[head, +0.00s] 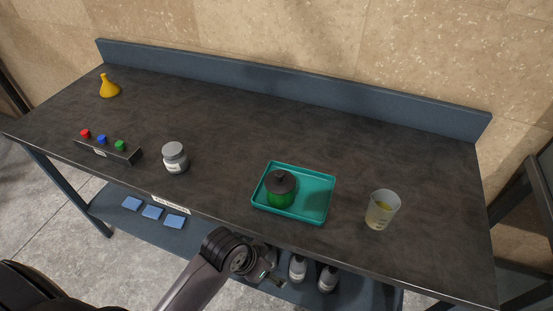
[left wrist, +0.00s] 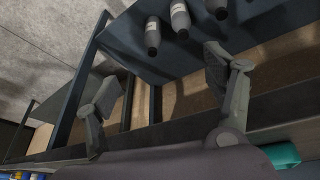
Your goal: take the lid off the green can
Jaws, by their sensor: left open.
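The green can (head: 281,198) stands upright on a teal tray (head: 316,213) near the front of the dark bench. Its dark lid (head: 281,180) with a small knob sits on top. My left gripper (head: 270,278) is in front of the bench's front edge, apart from the can and nearer to me. In the left wrist view my left gripper (left wrist: 160,82) has its two fingers spread wide with nothing between them. The tray's teal edge (left wrist: 283,155) shows at the lower right there; the can is not visible in that view. My right gripper is in neither view.
A grey jar (head: 175,158) stands left of the tray, a beaker (head: 382,210) right of it. A button box (head: 107,150) and yellow funnel (head: 109,87) are further left. Dark bottles (head: 298,268) stand on the lower shelf (head: 120,208). The bench behind the tray is clear.

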